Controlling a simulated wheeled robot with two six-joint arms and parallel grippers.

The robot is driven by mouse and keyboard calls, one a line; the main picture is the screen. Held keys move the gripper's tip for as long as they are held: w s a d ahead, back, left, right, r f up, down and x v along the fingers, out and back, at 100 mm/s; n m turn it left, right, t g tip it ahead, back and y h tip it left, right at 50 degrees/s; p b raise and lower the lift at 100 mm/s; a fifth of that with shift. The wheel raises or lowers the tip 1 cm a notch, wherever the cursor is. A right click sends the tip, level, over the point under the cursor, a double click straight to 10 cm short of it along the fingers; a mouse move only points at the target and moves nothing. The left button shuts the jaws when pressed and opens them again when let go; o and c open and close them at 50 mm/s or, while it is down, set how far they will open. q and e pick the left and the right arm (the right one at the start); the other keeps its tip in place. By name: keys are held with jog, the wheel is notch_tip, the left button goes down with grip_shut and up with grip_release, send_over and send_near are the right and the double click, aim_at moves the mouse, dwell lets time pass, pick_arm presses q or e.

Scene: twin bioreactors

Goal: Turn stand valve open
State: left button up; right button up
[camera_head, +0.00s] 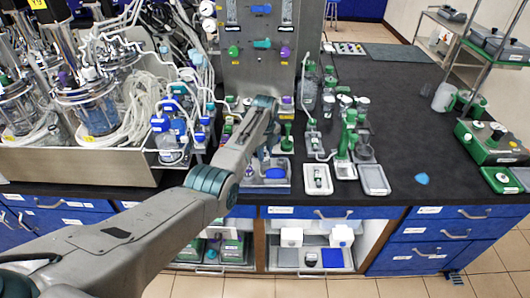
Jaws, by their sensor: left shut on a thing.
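My left arm comes in from the lower left and reaches over the bench's front edge. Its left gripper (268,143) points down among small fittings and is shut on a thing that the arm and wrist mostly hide. A green fitting (287,143) with a purple-topped part (287,101) behind it stands just right of the gripper. Which part is the stand valve, and whether the gripper touches it, I cannot tell. A green stand (348,132) with a clamp stands farther right, apart from the gripper. My right gripper is not in view.
A metal panel (258,75) with green, teal and purple knobs rises behind the arm. A grey bin (80,167) with vessels and tubing fills the left. Small trays (317,179) line the front edge. The black bench (420,120) is largely clear at right.

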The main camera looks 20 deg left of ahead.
pick_arm(q)
jog(key=shift+n, duration=0.3)
jog(key=shift+r+n+p, duration=0.1)
jog(key=shift+n+p, duration=0.4)
jog(key=shift+n, duration=0.5)
jog(key=n+p, duration=0.1)
jog(key=n, duration=0.4)
jog(key=n+p, duration=0.1)
jog(key=n, duration=0.3)
jog(key=shift+n, duration=2.4)
jog(key=o, duration=1)
